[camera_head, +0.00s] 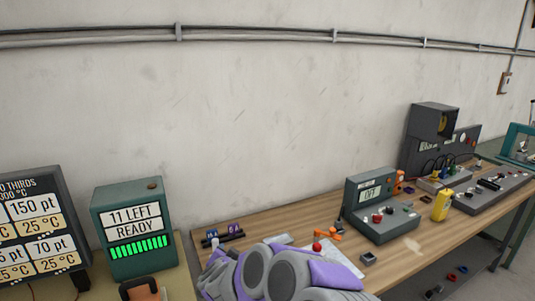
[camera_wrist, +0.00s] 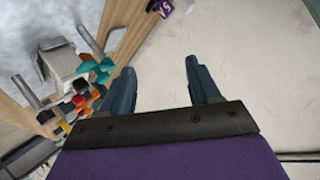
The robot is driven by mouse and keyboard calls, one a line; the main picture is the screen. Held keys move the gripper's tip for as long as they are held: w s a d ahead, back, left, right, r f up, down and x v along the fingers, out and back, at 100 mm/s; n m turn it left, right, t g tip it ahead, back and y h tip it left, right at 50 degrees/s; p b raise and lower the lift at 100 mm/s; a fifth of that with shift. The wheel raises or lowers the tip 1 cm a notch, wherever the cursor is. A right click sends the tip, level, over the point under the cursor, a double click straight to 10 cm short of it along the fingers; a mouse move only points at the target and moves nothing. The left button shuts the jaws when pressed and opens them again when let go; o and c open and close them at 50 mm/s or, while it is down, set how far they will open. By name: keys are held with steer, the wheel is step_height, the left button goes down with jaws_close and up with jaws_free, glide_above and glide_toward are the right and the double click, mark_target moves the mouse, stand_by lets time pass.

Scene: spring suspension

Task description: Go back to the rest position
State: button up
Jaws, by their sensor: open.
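In the wrist view, my gripper (camera_wrist: 161,85) is open, with its two dark blue fingers apart and nothing between them. Pale wall or floor surface fills the view behind the fingers. To their left, a grey block (camera_wrist: 65,62) with metal rods stands near teal, orange and red small parts (camera_wrist: 76,100). The left finger appears close to these in the picture, but I cannot tell the distance. In the head view, my folded purple and grey arm (camera_head: 285,275) is at the bottom middle, in front of the workbench (camera_head: 270,215); the fingers cannot be made out there.
On the bench are a grey meter box (camera_head: 380,208), a yellow item (camera_head: 441,204), an orange part (camera_head: 327,234) and a red knob (camera_head: 317,246).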

steer(key=s+a+r+n+g+y, duration=0.2)
steer(key=s+a+r+n+y, duration=0.15)
steer(key=s+r+y, duration=0.35)
steer(key=s+d+r+n+g, duration=0.3)
steer(key=s+d+r, duration=0.1)
steer(key=s, duration=0.5)
steer(key=s+d+f+g+h, duration=0.2)
steer(key=s+d+g+h, duration=0.1)
steer(key=s+d, duration=0.9)
steer(key=s+d+f+g+h, duration=0.2)
steer(key=s+d+g+h, duration=0.2)
steer(key=s+d, duration=0.9)
steer(key=s+g, duration=0.2)
steer(key=s, duration=0.5)
steer(key=shift+s+d, duration=0.25)
